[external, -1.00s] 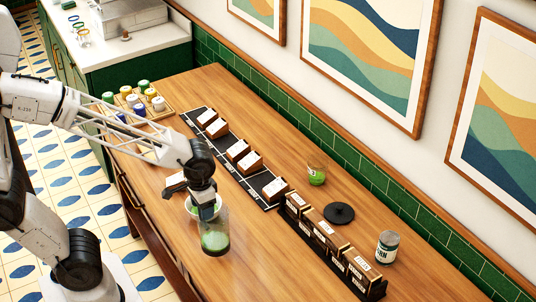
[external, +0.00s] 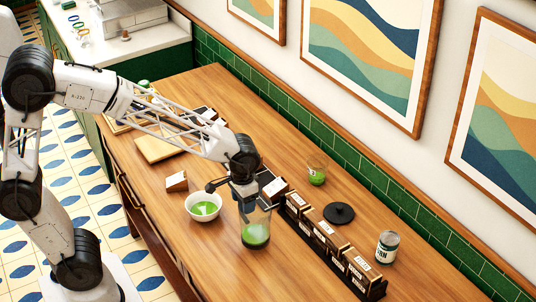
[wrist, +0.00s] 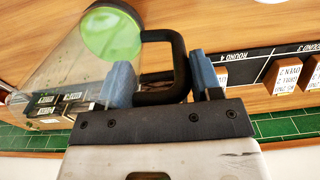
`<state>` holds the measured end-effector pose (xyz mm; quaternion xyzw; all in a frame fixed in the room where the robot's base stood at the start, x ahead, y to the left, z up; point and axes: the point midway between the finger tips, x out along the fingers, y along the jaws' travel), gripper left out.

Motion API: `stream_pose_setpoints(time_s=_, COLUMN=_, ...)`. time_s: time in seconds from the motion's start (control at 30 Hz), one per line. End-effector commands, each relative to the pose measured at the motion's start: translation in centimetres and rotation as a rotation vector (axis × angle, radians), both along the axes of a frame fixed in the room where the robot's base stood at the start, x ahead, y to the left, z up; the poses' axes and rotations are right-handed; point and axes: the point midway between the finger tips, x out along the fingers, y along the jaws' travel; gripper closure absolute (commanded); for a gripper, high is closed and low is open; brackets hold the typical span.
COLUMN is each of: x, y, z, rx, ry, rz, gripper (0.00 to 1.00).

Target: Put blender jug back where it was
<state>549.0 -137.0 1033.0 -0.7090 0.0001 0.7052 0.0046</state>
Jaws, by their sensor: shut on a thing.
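The blender jug (external: 256,232) is clear, with green liquid at its bottom and a black handle (wrist: 165,42). It looks about upright, to the right of the white bowl (external: 190,212), which holds green liquid. My gripper (external: 245,201) is shut on the jug's handle. In the wrist view my gripper (wrist: 163,82) has its two blue fingers on either side of the handle, and the clear jug (wrist: 75,62) reaches out to the left. I cannot tell whether the jug's bottom touches the counter. A flat black disc (external: 339,213) lies on the counter to the right.
A glass with green liquid (external: 317,177) stands near the tiled wall. A row of dark-holdered boxes (external: 325,240) lies between the jug and the disc. A labelled jar (external: 387,247) stands at the right. A wooden board (external: 158,150) and a small box (external: 176,181) are at left.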

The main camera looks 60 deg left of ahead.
Motion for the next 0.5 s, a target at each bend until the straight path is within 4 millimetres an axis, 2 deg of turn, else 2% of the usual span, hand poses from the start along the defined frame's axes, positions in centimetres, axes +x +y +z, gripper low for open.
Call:
stream_pose_setpoints(time_s=0.2, x=1.4, y=-0.4, z=-0.1, rx=0.000, ry=-0.001, rz=0.000, gripper=0.90)
stream_pose_setpoints(time_s=0.5, x=1.6, y=-0.4, z=-0.1, rx=0.000, ry=-0.001, rz=0.000, gripper=0.90)
